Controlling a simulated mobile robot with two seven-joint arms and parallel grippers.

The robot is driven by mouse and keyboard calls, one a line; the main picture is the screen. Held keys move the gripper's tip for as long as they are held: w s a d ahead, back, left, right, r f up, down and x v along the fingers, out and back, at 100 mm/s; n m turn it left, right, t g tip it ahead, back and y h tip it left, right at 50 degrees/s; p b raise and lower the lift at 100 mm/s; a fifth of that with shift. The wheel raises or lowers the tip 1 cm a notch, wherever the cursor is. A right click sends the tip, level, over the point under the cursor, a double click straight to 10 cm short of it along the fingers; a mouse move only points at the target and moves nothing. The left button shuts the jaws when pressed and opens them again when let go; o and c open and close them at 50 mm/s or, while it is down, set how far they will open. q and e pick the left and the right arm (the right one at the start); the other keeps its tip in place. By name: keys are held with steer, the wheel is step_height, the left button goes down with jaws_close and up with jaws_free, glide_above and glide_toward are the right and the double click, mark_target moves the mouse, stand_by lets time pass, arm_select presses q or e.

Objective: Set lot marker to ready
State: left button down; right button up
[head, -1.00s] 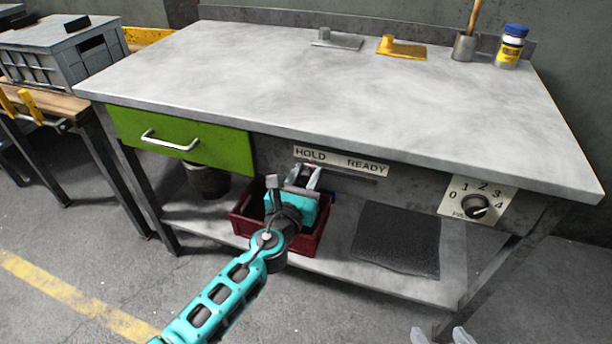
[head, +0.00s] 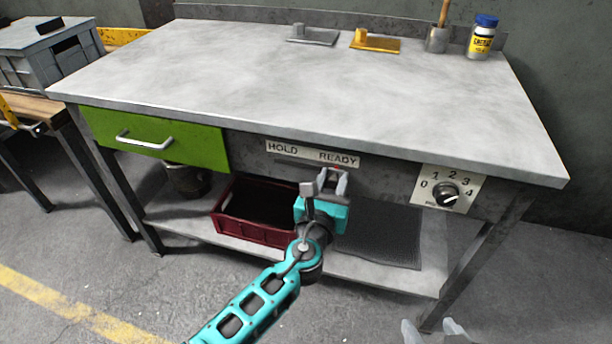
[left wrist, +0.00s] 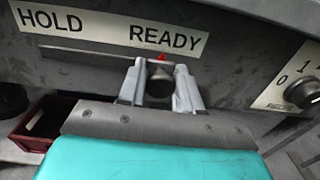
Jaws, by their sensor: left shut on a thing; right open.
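The lot marker is a slider under the bench top, below a white label strip (head: 312,154) reading HOLD at left and READY at right. In the left wrist view its red pointer (left wrist: 161,57) stands under the READY word, and its dark round knob (left wrist: 158,78) sits between my fingers. My left gripper (head: 332,181) is shut on this knob; it also fills the left wrist view (left wrist: 163,92). In the head view the knob is mostly hidden by the gripper. My right gripper (head: 433,330) shows only its fingertips at the bottom edge, apart and empty.
A rotary dial (head: 446,193) numbered 0 to 4 is right of the slider. A green drawer (head: 195,147) is at left. A red crate (head: 255,232) and a dark mat (head: 385,245) lie on the lower shelf. The bench top (head: 300,85) is mostly clear.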

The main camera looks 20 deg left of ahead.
arm_select(q)
steer(key=shift+d, duration=0.5)
arm_select(e)
steer(key=shift+d, duration=0.45)
arm_select(q)
steer(key=c, duration=0.9)
jaws_free()
arm_select(e)
steer(key=shift+d, duration=0.1)
steer(key=shift+s+r, duration=0.1)
